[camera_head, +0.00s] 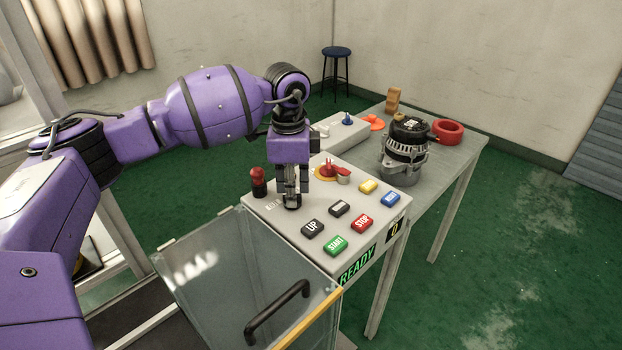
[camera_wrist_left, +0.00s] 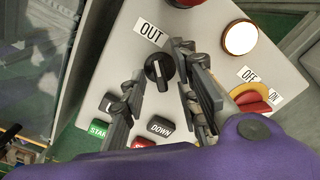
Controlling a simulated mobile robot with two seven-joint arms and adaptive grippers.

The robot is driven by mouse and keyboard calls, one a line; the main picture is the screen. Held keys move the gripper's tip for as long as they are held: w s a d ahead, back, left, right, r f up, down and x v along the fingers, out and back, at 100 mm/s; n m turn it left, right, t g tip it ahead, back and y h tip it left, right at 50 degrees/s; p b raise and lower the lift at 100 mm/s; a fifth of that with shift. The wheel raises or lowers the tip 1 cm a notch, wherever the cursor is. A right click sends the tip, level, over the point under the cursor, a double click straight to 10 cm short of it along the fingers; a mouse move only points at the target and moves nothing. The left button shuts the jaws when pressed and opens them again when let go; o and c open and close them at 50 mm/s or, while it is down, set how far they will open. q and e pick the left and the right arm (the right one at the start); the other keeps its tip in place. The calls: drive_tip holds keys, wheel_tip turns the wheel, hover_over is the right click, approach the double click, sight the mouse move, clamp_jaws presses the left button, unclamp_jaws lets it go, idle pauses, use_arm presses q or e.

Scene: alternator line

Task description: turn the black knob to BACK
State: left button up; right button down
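The black knob (camera_wrist_left: 159,72) sits on the light grey panel beside a label reading OUT (camera_wrist_left: 152,32). Its grip bar stands nearly upright in the left wrist view, with a white mark on it. No BACK label is readable. My left gripper (camera_head: 291,205) points straight down at the panel in the head view and mostly hides the knob there. In the left wrist view the left gripper (camera_wrist_left: 158,80) is open, one finger on each side of the knob, with gaps visible. My right gripper is not in view.
On the panel (camera_head: 272,215) are UP, START (camera_head: 335,245), STOP (camera_head: 362,222), yellow and blue buttons, a red OFF/ON switch (camera_wrist_left: 254,104) and a red-topped black post (camera_head: 258,181). A clear guard with a black handle (camera_head: 277,313) stands in front. An alternator (camera_head: 404,155) stands behind.

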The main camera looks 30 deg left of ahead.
use_arm(q)
clamp_jaws()
